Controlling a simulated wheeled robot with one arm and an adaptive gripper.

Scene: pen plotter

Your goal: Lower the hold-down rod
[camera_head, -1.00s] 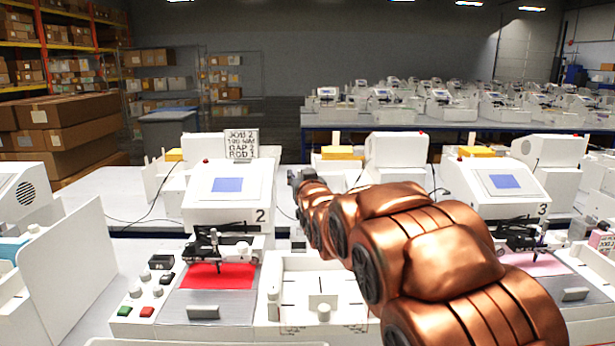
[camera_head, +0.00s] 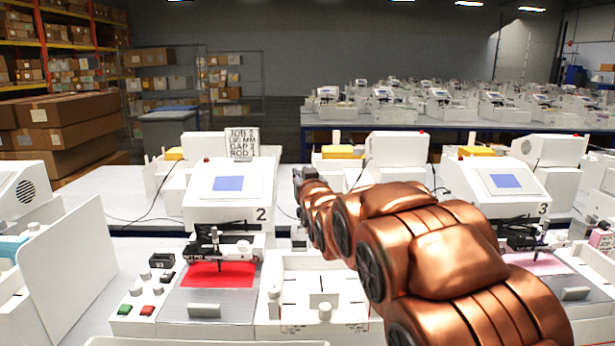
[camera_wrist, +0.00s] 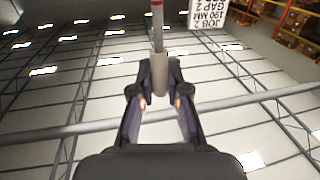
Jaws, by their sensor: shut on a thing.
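Plotter 2 (camera_head: 228,195) stands left of my arm. It has a pen in its carriage (camera_head: 214,238) above a red sheet (camera_head: 222,274). A dark bar lies across that sheet's back edge; I cannot tell if it is the hold-down rod. My gripper (camera_head: 300,176) is at the arm's far end, right of plotter 2's screen, small and dark. In the wrist view my gripper (camera_wrist: 158,88) is shut on a grey cylinder (camera_wrist: 159,72) with a thin, red-marked shaft (camera_wrist: 157,30) above it. Where the cylinder attaches is hidden.
A white tray unit (camera_head: 322,285) sits right of plotter 2, under my arm. Plotter 3 (camera_head: 497,190) stands to the right. A job card (camera_head: 241,144) rises behind plotter 2. A white panel (camera_head: 70,255) stands at left.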

